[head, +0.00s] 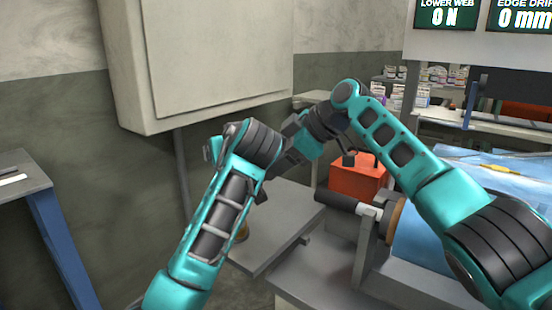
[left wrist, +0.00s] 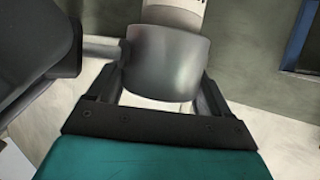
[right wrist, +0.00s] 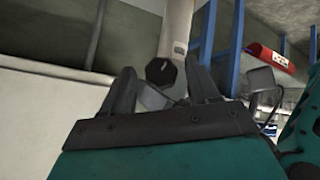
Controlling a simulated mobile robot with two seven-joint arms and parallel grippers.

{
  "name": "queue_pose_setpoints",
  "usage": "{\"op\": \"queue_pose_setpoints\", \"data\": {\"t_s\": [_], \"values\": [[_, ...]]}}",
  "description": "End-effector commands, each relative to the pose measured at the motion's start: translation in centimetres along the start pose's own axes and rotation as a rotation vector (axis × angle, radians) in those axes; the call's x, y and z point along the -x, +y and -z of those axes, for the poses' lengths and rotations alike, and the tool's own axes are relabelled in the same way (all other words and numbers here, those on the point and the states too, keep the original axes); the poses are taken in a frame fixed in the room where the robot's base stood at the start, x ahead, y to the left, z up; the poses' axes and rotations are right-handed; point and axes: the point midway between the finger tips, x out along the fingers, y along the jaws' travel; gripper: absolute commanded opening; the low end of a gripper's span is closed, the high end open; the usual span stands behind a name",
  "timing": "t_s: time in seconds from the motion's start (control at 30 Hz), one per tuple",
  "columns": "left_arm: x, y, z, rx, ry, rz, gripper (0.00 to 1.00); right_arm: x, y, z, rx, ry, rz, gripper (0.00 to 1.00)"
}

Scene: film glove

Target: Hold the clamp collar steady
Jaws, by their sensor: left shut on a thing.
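In the left wrist view, my left gripper (left wrist: 164,72) is shut on a smooth grey round metal piece, which I take to be the clamp collar (left wrist: 166,58). A pale shaft (left wrist: 178,13) shows beyond it. The head view does not show this hold clearly, as my left arm covers that area. In the right wrist view, my right gripper (right wrist: 162,82) is open. A dark eight-sided knob (right wrist: 160,71) shows between its fingers, with gaps at both sides; I cannot tell how far beyond them it is.
A red box (head: 357,178) stands behind a roller with a dark shaft end (head: 340,203) and blue film (head: 425,235). A grey wall cabinet (head: 200,60) hangs behind my arms. A blue-legged table (head: 62,240) stands at the left. Floor shows between them.

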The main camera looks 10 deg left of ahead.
Motion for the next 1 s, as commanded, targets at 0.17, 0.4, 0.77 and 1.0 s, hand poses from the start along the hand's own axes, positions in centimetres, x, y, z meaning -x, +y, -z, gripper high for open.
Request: {"op": "queue_pose_setpoints", "data": {"t_s": [0.17, 0.4, 0.77, 1.0], "values": [[0.0, 0.0, 0.0, 0.0, 0.0, 0.0, 0.27, -0.1, -0.1, 0.1, 0.001, 0.002, 0.002, 0.65], [0.0, 0.0, 0.0, 0.0, 0.0, 0.0, 0.27, 0.7, 0.0, 0.1, 0.003, 0.004, 0.001, 0.65], [0.0, 0.0, 0.0, 0.0, 0.0, 0.0, 0.27, 7.7, 0.0, 0.0, 0.002, 0.002, -0.003, 0.65], [0.0, 0.0, 0.0, 0.0, 0.0, 0.0, 0.27, 11.2, 0.0, 0.0, 0.0, 0.001, 0.001, 0.65]]}}
